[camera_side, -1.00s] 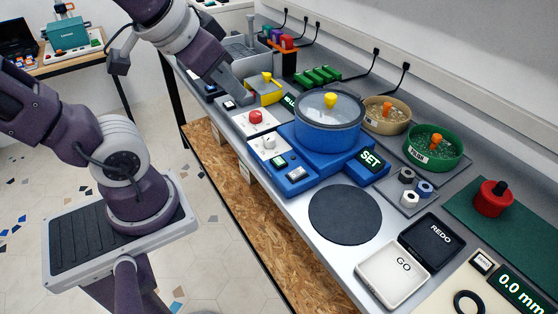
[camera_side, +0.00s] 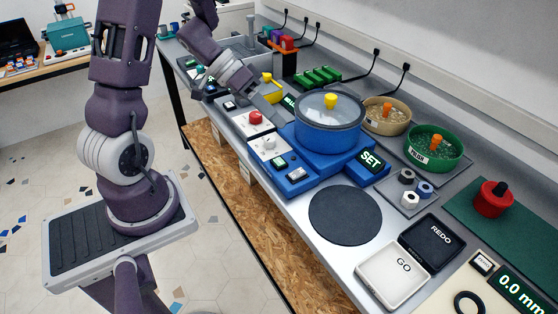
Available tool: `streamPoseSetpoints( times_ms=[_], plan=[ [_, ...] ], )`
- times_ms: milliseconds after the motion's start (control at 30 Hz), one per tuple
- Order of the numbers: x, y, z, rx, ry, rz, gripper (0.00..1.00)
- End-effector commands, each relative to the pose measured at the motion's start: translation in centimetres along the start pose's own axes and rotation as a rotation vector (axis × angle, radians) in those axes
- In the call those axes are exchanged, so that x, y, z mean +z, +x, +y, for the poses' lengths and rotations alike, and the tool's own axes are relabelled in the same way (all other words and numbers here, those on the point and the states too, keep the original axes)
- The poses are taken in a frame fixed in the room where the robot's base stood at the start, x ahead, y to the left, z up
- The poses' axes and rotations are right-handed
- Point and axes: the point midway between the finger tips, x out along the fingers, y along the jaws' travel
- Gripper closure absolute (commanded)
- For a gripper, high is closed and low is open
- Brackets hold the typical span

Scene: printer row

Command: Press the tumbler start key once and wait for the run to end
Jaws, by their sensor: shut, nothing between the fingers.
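The tumbler is a blue machine with a round blue drum (camera_side: 327,137) under a clear lid with a yellow knob. Its SET display (camera_side: 371,160) is lit on the right of the blue base. Two small keys sit on the front left of the base: a greenish one (camera_side: 279,162) and a pale one (camera_side: 295,173). Their markings are too small to read, so I cannot tell which is start.
A white panel with a red knob (camera_side: 256,117) and another with a white knob (camera_side: 269,144) stand left of the drum. A tan bowl (camera_side: 385,116) and green bowl (camera_side: 434,147) stand right.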

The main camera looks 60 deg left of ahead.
Motion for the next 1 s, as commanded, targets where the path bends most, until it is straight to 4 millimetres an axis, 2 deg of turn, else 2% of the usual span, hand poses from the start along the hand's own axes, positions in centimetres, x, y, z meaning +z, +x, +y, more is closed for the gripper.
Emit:
streamPoseSetpoints(
  times_ms=[367,800,1000],
  plan=[
    [0.3,0.6,-0.4,0.0,-0.001,0.001,1.0],
    [3.5,4.9,-3.5,-0.001,-0.001,0.001,1.0],
    [4.2,6.0,-4.3,-0.001,0.002,0.001,1.0]
  ],
)
